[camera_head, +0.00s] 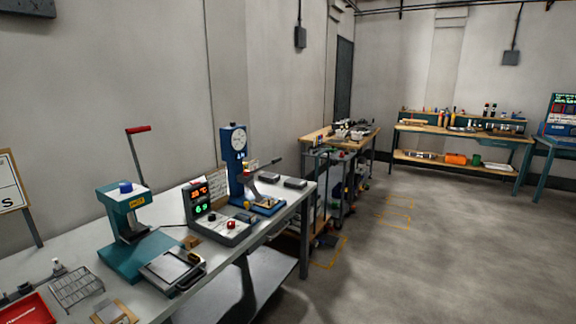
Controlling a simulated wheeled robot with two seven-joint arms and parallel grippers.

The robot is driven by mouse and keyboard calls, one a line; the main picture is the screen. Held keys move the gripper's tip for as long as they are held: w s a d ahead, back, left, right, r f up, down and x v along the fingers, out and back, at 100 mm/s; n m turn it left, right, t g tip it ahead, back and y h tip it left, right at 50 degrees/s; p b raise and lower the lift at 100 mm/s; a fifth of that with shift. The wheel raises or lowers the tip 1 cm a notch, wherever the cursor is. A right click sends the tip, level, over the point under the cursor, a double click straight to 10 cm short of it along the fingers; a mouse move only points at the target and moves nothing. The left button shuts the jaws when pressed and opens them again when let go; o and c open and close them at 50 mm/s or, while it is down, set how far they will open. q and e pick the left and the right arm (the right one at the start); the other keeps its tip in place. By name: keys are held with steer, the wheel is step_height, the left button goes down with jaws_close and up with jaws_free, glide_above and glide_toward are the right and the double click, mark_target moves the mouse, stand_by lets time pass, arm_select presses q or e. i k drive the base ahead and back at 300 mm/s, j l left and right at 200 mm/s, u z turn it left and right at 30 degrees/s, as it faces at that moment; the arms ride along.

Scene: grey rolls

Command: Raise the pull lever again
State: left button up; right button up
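A teal press (123,215) stands on the workbench at the left. Its thin lever (134,155) rises nearly upright from the back and ends in a red grip (138,129). A blue press with a round dial (237,165) stands farther along the bench. The picture does not tell which of the two is the pull lever. Nothing touches either lever. Neither of my grippers is in view.
A control box with red and green digits (215,215) sits between the presses. A wire rack (77,287), a red tray (28,312) and a flat metal plate (172,268) lie on the near bench (85,252). More workbenches (460,137) stand at the back. The floor (450,260) at right is clear.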

mark_target(275, 161)
steer(key=i+l+u, duration=0.1)
steer(key=u, duration=0.65)
steer(key=i+l+u, duration=0.3)
steer(key=i+l, duration=0.15)
steer(key=l, duration=0.2)
steer(key=i+l+u, duration=0.15)
steer(key=l, duration=0.2)
steer(key=i+l+u, duration=0.15)
steer(key=l, duration=0.25)
steer(key=i+l+u, duration=0.15)
steer(key=l, duration=0.25)
steer(key=i+l+u, duration=0.2)
steer(key=l, duration=0.2)
